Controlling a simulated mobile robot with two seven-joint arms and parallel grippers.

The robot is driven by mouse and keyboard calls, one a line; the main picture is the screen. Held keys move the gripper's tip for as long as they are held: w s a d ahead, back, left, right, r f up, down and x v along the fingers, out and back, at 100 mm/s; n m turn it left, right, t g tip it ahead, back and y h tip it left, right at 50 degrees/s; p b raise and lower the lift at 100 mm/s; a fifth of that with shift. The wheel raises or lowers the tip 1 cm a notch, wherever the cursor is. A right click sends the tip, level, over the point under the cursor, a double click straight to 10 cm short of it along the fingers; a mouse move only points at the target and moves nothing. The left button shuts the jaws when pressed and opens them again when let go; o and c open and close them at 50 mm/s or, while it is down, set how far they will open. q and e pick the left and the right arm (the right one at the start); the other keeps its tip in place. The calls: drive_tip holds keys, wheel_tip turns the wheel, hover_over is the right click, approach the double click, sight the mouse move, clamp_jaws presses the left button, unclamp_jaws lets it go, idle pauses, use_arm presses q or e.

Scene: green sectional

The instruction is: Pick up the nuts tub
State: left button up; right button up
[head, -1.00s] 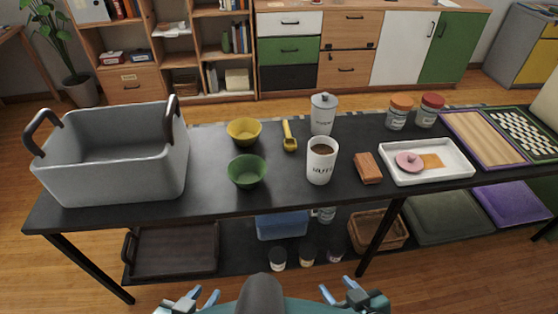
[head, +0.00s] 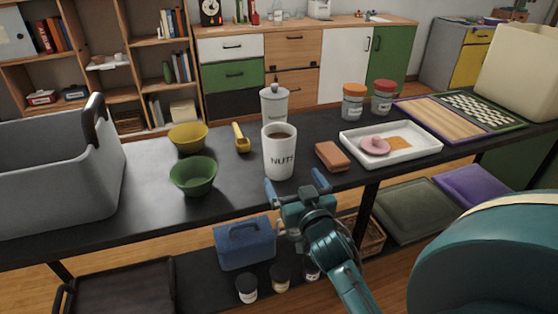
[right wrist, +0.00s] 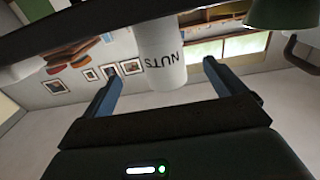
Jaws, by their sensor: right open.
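The nuts tub (head: 280,160) is a white cylinder with dark "NUTS" lettering and brown contents at its open top. It stands upright on the black table (head: 235,208), near the front edge. My right gripper (head: 293,189) is open, just in front of and low beside the tub in the head view. In the right wrist view the tub (right wrist: 162,62) appears upside down, between and beyond the two spread blue fingers (right wrist: 160,82). Whether the fingers flank the tub is hard to tell. My left gripper is out of view.
A lidded white canister (head: 273,107) stands behind the tub. A brown block (head: 332,157) and a white tray (head: 416,150) are to its right. A green bowl (head: 193,177), yellow bowl (head: 188,138) and yellow scoop (head: 241,138) are to its left. A grey basket (head: 55,185) stands far left.

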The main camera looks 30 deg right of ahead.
sight(284, 163)
drive_tip(key=b+x, duration=0.1)
drive_tip(key=x, duration=0.8)
drive_tip(key=shift+w+d, duration=0.1)
drive_tip(key=shift+w, duration=0.3)
drive_tip(key=shift+r, duration=0.1)
drive_tip(key=c, duration=1.3)
